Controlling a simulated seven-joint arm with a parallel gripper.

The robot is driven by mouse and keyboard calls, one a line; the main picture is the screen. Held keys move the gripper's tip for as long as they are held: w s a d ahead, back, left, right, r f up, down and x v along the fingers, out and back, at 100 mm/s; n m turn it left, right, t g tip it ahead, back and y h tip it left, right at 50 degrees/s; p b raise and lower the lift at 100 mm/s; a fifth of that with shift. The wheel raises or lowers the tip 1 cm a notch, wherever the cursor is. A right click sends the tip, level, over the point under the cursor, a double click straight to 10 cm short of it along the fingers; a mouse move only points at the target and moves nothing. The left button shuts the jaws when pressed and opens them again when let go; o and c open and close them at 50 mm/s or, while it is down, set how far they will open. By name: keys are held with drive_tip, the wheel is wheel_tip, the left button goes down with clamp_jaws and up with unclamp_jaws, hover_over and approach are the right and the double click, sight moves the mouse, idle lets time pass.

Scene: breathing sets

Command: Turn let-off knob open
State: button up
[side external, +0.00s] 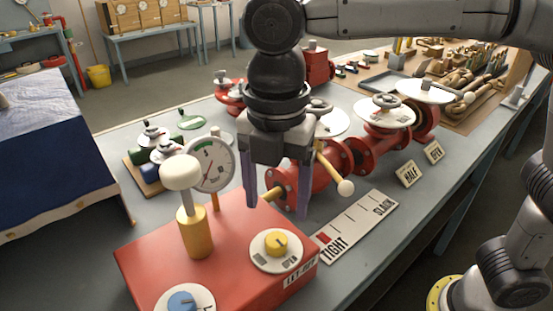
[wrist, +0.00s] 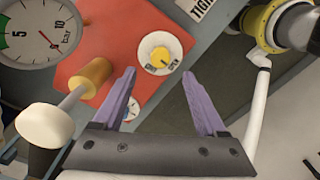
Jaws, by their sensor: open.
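The let-off knob is a yellow knob (side external: 277,242) on a round white dial (side external: 262,260) atop a red box (side external: 150,250). The box edge beside it carries a LET-OFF label (side external: 300,277). An OPEN marking is on the dial's right side; the other marking is too small to read surely. The yellow knob also shows in the wrist view (wrist: 160,55), just beyond and between the fingertips. My gripper (side external: 278,204) is open and empty, its purple fingers pointing down above the dial, apart from the knob. The gripper also shows in the wrist view (wrist: 158,72).
A white-topped plunger in a yellow cylinder (side external: 197,235) and a pressure gauge (side external: 212,165) stand left of my gripper. A blue knob (side external: 183,301) sits at the box's front. Red valve piping (side external: 335,170) and a TIGHT/SLACK plate (side external: 355,225) lie to the right.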

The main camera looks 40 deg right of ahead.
wheel_tip(320, 180, up, 6)
drive_tip(key=shift+r, duration=0.2)
drive_tip(key=s+d+r+m+t, duration=0.1)
drive_tip(key=s+d+m, duration=0.25)
drive_tip(key=d, duration=0.65)
drive_tip(key=s+d+r+m+t, duration=0.1)
drive_tip(key=s+d+m, duration=0.1)
drive_tip(key=d+m, duration=0.5)
drive_tip(key=s+d+f+m+t, duration=0.1)
drive_tip(key=s+d+f+m, duration=0.2)
drive_tip(key=f+m, duration=0.3)
drive_tip(key=s+d+f+m+t, duration=0.2)
drive_tip(key=s+d+f+m, duration=0.1)
drive_tip(key=d+f+m, duration=0.3)
wheel_tip(320, 180, down, 2)
drive_tip(key=shift+s+f+m+t, duration=0.25)
drive_tip(key=shift+m+t, duration=0.05)
drive_tip(key=shift+m, duration=0.45)
